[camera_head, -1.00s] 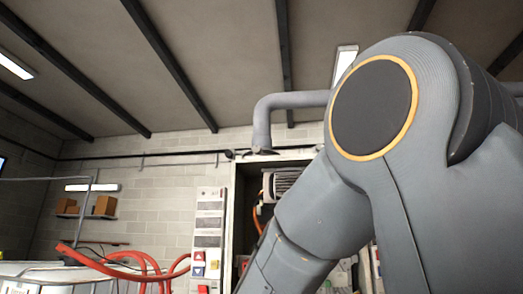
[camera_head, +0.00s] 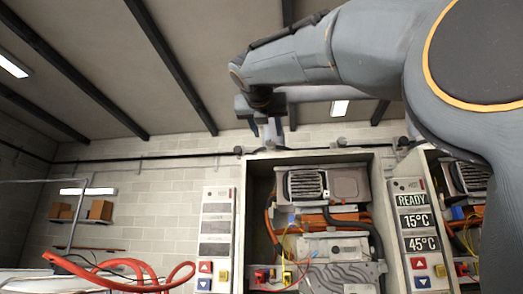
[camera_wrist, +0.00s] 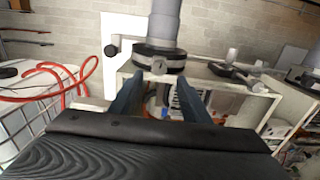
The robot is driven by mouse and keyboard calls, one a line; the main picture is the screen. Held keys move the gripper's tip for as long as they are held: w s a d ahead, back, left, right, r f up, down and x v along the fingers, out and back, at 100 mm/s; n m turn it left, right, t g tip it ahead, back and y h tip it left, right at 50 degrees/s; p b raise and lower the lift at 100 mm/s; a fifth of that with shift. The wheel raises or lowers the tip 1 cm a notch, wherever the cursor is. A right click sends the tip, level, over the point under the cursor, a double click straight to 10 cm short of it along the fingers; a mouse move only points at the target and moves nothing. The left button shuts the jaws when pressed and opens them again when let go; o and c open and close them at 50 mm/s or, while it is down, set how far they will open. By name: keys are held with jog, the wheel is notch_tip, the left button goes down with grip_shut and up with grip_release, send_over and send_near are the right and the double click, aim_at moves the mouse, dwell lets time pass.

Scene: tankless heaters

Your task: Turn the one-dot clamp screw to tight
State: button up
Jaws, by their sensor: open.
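My gripper (camera_head: 268,131) is raised near the top left corner of the open heater cabinet, pointing down. In the wrist view my gripper (camera_wrist: 160,100) shows two blue-grey fingers spread apart with nothing held between them. Just beyond them a vertical grey pipe (camera_wrist: 165,20) ends in a dark round clamp band (camera_wrist: 160,58) on the cabinet top. A black knob (camera_wrist: 112,49) sticks out on the left of the band. A small pale tag or plate (camera_wrist: 160,66) sits on its front. I cannot make out dots or a tight mark.
The open cabinet (camera_head: 241,210) holds a fan unit, hoses and wires. A second heater stands to the right with a display panel (camera_head: 415,222) reading READY, 15°C and 45°C. Red hoses (camera_head: 130,270) loop at the lower left. A grey pipe runs behind my arm.

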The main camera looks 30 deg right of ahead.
aim_at(270, 142)
jog(key=p+x, duration=0.2)
jog(key=x, duration=0.5)
jog(key=shift+w+d, duration=0.1)
jog(key=shift+w, duration=0.15)
jog(key=shift+c, duration=0.3)
jog(key=c, duration=1)
